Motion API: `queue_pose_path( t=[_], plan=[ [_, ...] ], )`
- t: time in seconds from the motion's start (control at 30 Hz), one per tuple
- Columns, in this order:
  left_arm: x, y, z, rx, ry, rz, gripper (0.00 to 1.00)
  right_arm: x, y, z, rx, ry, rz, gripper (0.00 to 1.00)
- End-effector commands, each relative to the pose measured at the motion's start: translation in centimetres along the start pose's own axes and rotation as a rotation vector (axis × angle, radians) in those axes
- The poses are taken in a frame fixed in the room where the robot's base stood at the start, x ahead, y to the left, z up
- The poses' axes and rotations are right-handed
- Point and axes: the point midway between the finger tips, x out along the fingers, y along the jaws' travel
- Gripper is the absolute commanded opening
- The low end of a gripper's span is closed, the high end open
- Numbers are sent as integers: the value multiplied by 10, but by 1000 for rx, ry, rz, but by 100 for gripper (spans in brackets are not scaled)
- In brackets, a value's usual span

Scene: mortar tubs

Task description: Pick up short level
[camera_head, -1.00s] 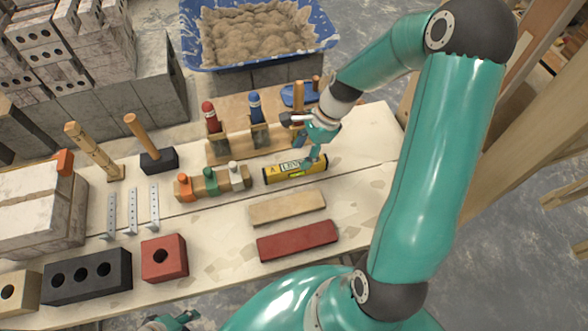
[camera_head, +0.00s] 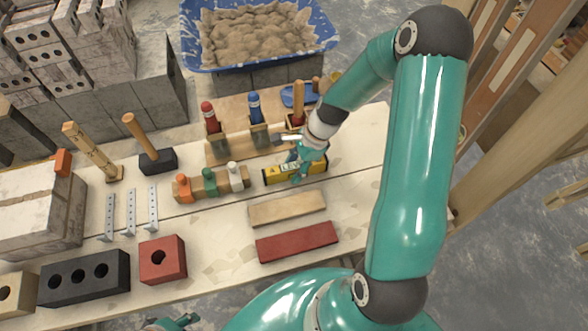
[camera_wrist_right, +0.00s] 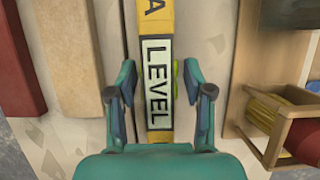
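The short level (camera_head: 273,175) is a yellow bar with a dark-framed label, lying on the pale plank bench in the head view. In the right wrist view the level (camera_wrist_right: 157,75) runs up the picture, with the word LEVEL readable. My right gripper (camera_head: 298,178) is over the level's middle in the head view. In the wrist view its fingers (camera_wrist_right: 161,85) are open, one on each side of the level, with gaps showing. My left gripper (camera_head: 175,322) shows only partly at the bottom edge; its fingers are not clear.
A tan bar (camera_head: 287,208) and a red bar (camera_head: 297,242) lie in front of the level. A block with coloured pegs (camera_head: 208,187) stands to its left. A wooden rack (camera_head: 232,146) with tools stands behind. A blue mortar tub (camera_head: 190,50) is farther back.

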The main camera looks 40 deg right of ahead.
Motion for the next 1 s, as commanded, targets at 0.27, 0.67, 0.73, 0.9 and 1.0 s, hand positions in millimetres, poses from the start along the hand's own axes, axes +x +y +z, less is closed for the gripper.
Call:
queue_pose_path(
  t=[0.27, 0.67, 0.73, 0.9, 1.0],
  plan=[
    [0, 0, 0, 0, 0, 0, 40, 0, 0, 0, 0, 0, 0, 0],
    [-1, 0, 0, 0, 0, 0, 40, -3, -1, 1, -1, 0, -1, 0],
    [-2, 1, 0, 0, 0, 0, 40, -6, -1, 2, -2, 0, -2, 0],
    [-5, 2, 0, 0, 0, 0, 40, -21, -1, 9, -2, 0, -4, 0],
    [-9, 3, 0, 0, 0, 0, 40, -37, -1, 16, -4, 0, -5, 0]
  ],
)
